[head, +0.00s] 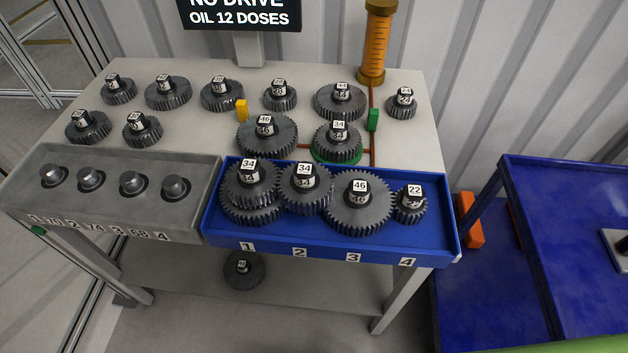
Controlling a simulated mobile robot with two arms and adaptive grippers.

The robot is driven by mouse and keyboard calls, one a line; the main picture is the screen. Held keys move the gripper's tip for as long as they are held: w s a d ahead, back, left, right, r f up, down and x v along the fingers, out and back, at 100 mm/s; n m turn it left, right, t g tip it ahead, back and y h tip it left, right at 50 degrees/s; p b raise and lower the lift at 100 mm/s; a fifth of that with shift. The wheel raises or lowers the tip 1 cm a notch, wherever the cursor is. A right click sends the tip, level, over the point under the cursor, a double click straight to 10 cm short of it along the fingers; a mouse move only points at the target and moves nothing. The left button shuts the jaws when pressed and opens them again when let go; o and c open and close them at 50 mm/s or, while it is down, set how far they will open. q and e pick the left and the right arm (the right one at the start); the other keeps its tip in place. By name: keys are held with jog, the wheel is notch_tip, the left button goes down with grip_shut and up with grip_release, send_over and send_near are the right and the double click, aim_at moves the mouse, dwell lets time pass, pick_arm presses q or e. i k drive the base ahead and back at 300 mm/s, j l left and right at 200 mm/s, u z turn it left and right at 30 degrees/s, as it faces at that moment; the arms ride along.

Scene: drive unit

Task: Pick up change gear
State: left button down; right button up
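Several dark grey gears with numbered cube tops are in the head view. The blue tray (225,236) holds a gear marked 34 (250,183) stacked over a larger gear at place 1. Beside it are another 34 gear (305,190), a large 46 gear (358,212) and a small 22 gear (410,205). On the table behind stand a 46 gear (267,140) and a 34 gear (338,148) with a green ring at its base. Which one is the change gear I cannot tell. Neither gripper is in view.
A grey tray (120,205) with several empty-looking posts stands left of the blue tray. More gears line the table's back (168,93). An orange cylinder (375,45) rises at the back. One gear (243,270) lies on the lower shelf. A blue bench (560,210) stands right.

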aim_at(305, 186)
jog(key=k+j+z, duration=0.1)
jog(key=j+z, duration=0.2)
jog(key=j, duration=0.15)
jog(key=k+j+z, duration=0.4)
jog(key=j+z, duration=0.15)
jog(key=j, duration=0.25)
